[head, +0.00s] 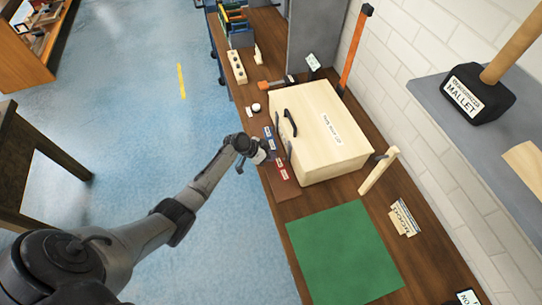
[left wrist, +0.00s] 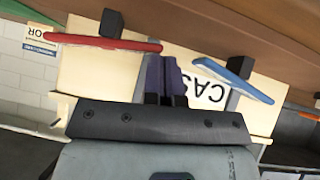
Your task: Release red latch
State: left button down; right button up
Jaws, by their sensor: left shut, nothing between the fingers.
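In the left wrist view, the red latch (left wrist: 103,42) is a long bar on a black mount at the left of a pale wooden case (left wrist: 90,75). It lies nearly level, tilted slightly. A blue latch (left wrist: 235,79) on another black mount slopes at the right. My left gripper (left wrist: 166,76) is shut and empty between the two latches, nearer the red latch's right end; whether it touches the latch I cannot tell. In the head view, the wooden case (head: 318,125) stands on the bench, with my left gripper (head: 262,157) at its near left side. My right gripper is out of view.
A green mat (head: 345,255) lies in front of the case on the brown bench (head: 262,105). A mallet (head: 478,95) rests on the grey shelf.

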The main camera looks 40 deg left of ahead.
pick_arm(q)
jog(key=shift+r+p, duration=0.5)
jog(key=shift+r, duration=0.25)
jog(key=shift+r+p, duration=0.3)
jog(key=shift+r, duration=0.1)
jog(key=w+r+p+v, duration=0.1)
jog(key=p+v, duration=0.1)
jog(key=v, duration=1)
jog(key=shift+w+r, duration=0.25)
jog(key=shift+r, duration=0.1)
jog(key=shift+d, duration=0.15)
